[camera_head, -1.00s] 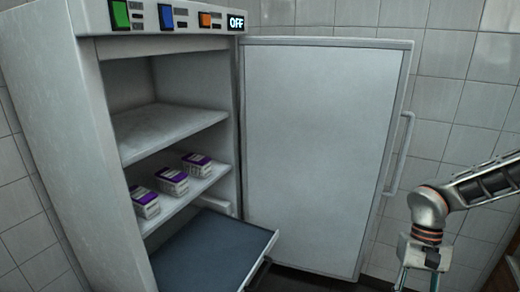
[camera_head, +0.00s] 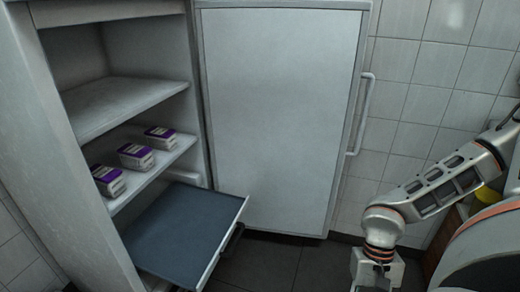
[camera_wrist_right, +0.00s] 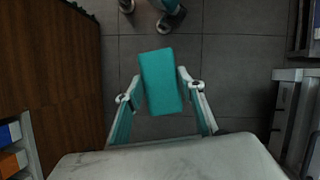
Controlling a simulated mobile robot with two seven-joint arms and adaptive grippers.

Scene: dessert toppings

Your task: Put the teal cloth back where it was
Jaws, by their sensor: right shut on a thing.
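The teal cloth (camera_wrist_right: 160,80) shows in the right wrist view as a folded, block-like rectangle. My right gripper (camera_wrist_right: 160,77) is shut on it, with one finger on each side. The cloth is held in the air above the dark tiled floor. In the head view my right gripper (camera_head: 377,284) is at the bottom edge, to the right of the open cabinet; its fingers and the cloth are cut off there. My left gripper is in neither view.
An open white cabinet (camera_head: 60,150) stands at left, with several shelves. Purple-topped boxes (camera_head: 136,157) stand on a lower shelf. A dark tray (camera_head: 180,235) sticks out below them. The cabinet door (camera_head: 280,110) is swung open to the right. Free floor (camera_head: 270,265) lies before it.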

